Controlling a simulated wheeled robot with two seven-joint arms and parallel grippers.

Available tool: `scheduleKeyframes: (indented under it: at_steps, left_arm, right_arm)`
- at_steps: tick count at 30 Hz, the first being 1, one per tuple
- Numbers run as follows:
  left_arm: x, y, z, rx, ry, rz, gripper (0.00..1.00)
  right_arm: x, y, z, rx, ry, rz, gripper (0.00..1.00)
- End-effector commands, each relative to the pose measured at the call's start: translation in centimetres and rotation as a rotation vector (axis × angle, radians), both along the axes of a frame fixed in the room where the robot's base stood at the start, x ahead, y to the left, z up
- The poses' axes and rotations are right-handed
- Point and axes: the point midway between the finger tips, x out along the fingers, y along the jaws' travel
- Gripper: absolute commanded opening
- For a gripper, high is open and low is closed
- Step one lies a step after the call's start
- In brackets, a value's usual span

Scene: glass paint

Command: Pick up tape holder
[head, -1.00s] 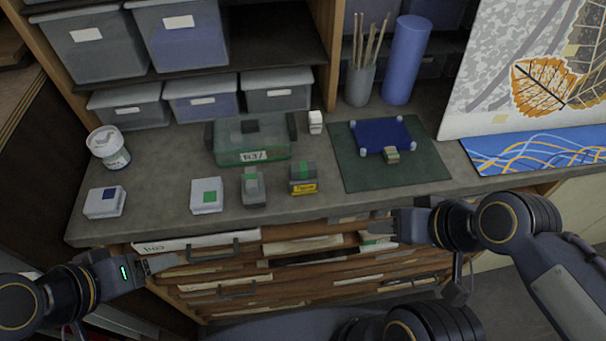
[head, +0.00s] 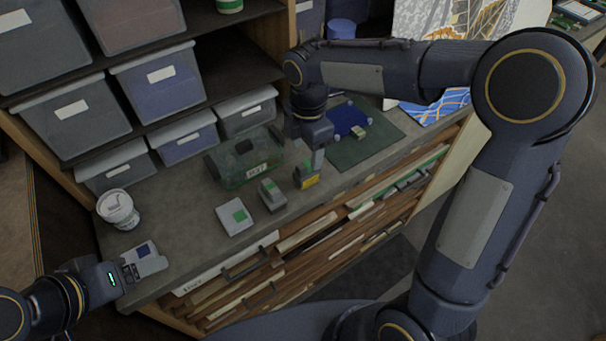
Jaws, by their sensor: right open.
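A small dark block with a yellow label (head: 308,181) stands near the bench's front edge, and a grey block with a dispenser-like shape (head: 272,196) stands just left of it. Either could be the tape holder; I cannot tell for sure which. My right gripper (head: 318,160) points down right at the yellow-labelled block and hides part of its top. It is open; whether it touches the block is unclear.
A green clear case (head: 235,172) stands behind the blocks. A white box with a green square (head: 236,217) lies to their left, and a white tub (head: 118,209) further left. A green mat (head: 382,135) lies to the right. Shelf bins stand behind; drawers are below.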

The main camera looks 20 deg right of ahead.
Motion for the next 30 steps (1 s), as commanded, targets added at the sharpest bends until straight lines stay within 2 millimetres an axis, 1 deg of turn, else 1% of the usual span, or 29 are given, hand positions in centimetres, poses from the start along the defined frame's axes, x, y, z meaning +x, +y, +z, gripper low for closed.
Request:
scheduleKeyframes:
  at_steps: [2,9,13,21,24,30]
  left_arm:
    - [0.0,0.0,0.1,0.0,0.0,0.0,0.75]
    - [0.0,0.0,-2.1,0.0,0.001,0.0,0.75]
    - [0.0,0.0,-2.8,0.0,0.0,0.0,0.75]
    - [0.0,0.0,-6.3,0.0,0.0,0.0,0.75]
    - [0.0,0.0,-6.6,0.0,0.0,0.0,0.75]
    - [0.0,0.0,-6.3,0.0,0.0,0.0,0.75]
  right_arm:
    - [0.4,0.4,-0.4,-0.012,0.009,0.044,0.6]
    - [0.5,0.5,-3.2,-0.014,0.008,0.059,0.6]
    - [0.6,0.4,-4.0,-0.014,0.008,0.057,0.6]
    - [0.8,0.1,-8.0,-0.013,0.009,0.056,0.6]
    - [0.8,0.1,-8.3,-0.013,0.008,0.056,0.6]
    - [0.8,0.1,-8.1,-0.013,0.008,0.055,0.6]
